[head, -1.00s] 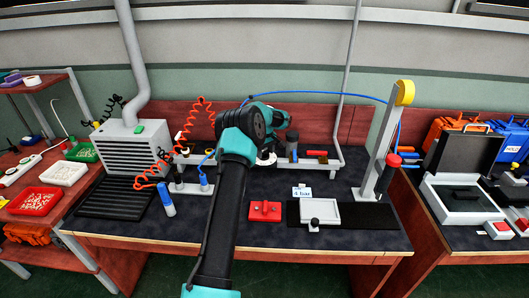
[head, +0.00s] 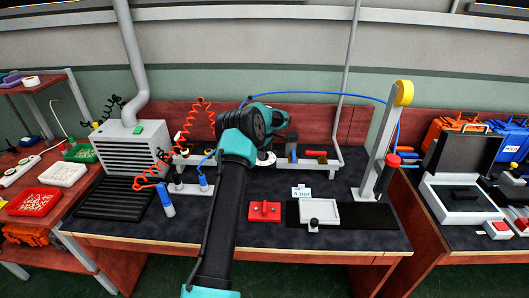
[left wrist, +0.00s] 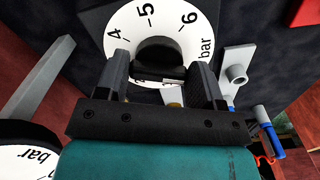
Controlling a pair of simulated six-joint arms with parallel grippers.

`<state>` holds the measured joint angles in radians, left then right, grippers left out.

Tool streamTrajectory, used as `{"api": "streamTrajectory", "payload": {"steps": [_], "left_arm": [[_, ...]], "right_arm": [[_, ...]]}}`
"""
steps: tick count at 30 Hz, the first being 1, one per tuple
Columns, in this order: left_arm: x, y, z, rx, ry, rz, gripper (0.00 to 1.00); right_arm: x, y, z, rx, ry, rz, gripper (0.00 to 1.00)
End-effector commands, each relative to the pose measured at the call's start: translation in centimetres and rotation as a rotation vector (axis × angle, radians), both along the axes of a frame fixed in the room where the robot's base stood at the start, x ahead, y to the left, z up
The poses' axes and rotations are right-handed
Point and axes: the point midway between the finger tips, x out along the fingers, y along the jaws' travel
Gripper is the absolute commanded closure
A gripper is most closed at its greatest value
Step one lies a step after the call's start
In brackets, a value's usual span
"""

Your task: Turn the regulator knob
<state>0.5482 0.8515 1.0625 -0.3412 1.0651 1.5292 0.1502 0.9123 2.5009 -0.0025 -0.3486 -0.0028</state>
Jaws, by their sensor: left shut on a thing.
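The regulator knob (left wrist: 163,52) is black and sits in the middle of a white dial (left wrist: 198,47) marked with numbers and "bar". In the left wrist view my left gripper (left wrist: 160,68) has one finger on each side of the knob and is shut on it. In the head view the white dial (head: 265,159) shows only in part beside my left wrist, which hides the fingers and the knob. A small card reading "4 bar" (head: 302,192) stands on the bench. My right gripper is not in view.
A second dial (left wrist: 25,158) lies at the lower left of the left wrist view. A red block (head: 264,211), a white tray (head: 333,216) and a grey post (head: 382,155) stand to the right of my arm. An orange coiled hose (head: 160,150) hangs on the left.

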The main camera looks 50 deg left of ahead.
Motion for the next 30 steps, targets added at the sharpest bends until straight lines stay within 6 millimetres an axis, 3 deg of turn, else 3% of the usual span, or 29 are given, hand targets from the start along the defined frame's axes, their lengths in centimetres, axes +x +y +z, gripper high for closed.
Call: {"api": "streamTrajectory", "payload": {"steps": [5, 6, 13, 23, 30], "left_arm": [[0.0, 0.0, 0.0, 0.000, 0.000, -0.001, 0.62], [0.0, 0.0, 0.0, 0.000, 0.000, -0.001, 0.35], [0.0, 0.0, 0.0, 0.000, 0.000, -0.001, 0.13], [0.0, 0.0, 0.3, 0.000, -0.001, -0.001, 0.13], [0.1, 0.0, 2.9, 0.001, -0.004, -0.001, 0.13]], "right_arm": [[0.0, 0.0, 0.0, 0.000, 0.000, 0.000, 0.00], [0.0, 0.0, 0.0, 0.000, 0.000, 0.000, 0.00], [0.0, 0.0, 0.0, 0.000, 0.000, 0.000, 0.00], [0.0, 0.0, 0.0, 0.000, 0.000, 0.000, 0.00], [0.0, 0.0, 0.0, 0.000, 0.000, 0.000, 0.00]]}}
